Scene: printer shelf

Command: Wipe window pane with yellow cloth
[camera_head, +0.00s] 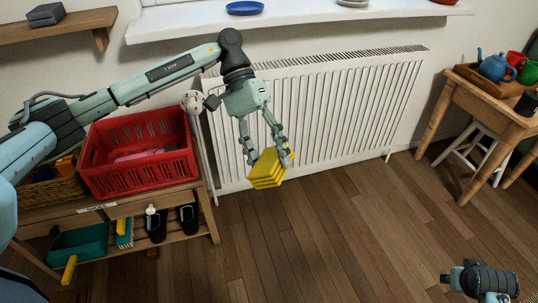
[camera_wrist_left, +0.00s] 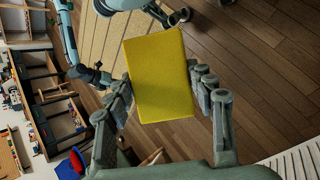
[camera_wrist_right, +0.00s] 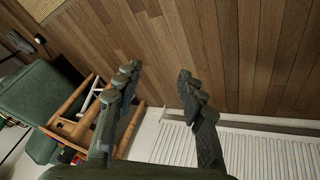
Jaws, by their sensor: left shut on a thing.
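The folded yellow cloth (camera_head: 267,172) is held in the air by my left gripper (camera_head: 269,153), in front of the white radiator. In the left wrist view the cloth (camera_wrist_left: 160,75) sits between both fingers as a flat block. The window pane itself is not in view; only a white window sill (camera_head: 300,20) shows at the top of the head view. My right gripper (camera_wrist_right: 160,85) is open and empty above the floor in its wrist view.
A white radiator (camera_head: 330,115) is below the sill. A blue dish (camera_head: 245,8) stands on the sill. A red crate (camera_head: 140,150) stands on a wooden bench at left. A wooden table (camera_head: 480,105) with a blue teapot (camera_head: 494,66) is at right. The middle floor is clear.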

